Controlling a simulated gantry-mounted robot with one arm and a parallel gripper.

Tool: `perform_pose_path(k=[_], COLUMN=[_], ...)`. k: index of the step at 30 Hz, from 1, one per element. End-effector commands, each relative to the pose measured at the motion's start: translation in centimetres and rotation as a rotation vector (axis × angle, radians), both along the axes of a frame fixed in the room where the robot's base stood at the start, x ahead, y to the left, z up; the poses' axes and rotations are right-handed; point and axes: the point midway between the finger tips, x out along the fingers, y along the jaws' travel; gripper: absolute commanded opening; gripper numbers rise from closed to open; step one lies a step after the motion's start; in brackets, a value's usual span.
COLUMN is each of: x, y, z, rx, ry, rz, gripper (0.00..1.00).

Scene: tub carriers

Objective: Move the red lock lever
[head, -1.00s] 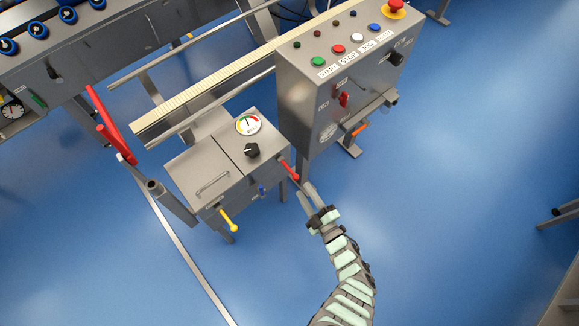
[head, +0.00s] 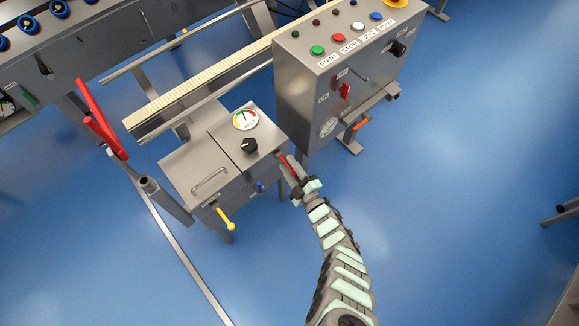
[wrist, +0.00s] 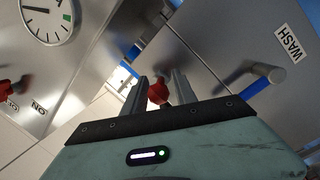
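The red lever (head: 286,165) sticks out from the right front corner of the small steel box (head: 190,172). My gripper (head: 287,161) is at this lever, with one finger on each side of it. In the wrist view, the lever's rounded red end (wrist: 157,91) shows between my two fingers (wrist: 158,88). The fingers stand apart and a small gap seems to remain on the right side; firm contact is not visible. The rest of the lever is mostly hidden behind the fingers.
A blue lever (wrist: 262,82) beside the WASH label and a yellow lever (head: 226,219) are on the same box front. The control cabinet (head: 300,100) stands close on the right. A large red handle (head: 102,122) is at the left.

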Motion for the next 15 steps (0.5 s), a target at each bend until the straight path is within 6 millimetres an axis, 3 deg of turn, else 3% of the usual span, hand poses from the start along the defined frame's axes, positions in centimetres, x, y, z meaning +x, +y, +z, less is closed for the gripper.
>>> perform_pose_path(k=[5,15], x=[-0.01,-0.01], y=[-0.03,-0.05], z=[0.03,0.02], rx=[0.0,0.0], ry=[0.0,0.0], rz=[0.0,-0.001], gripper=[0.32,0.04])
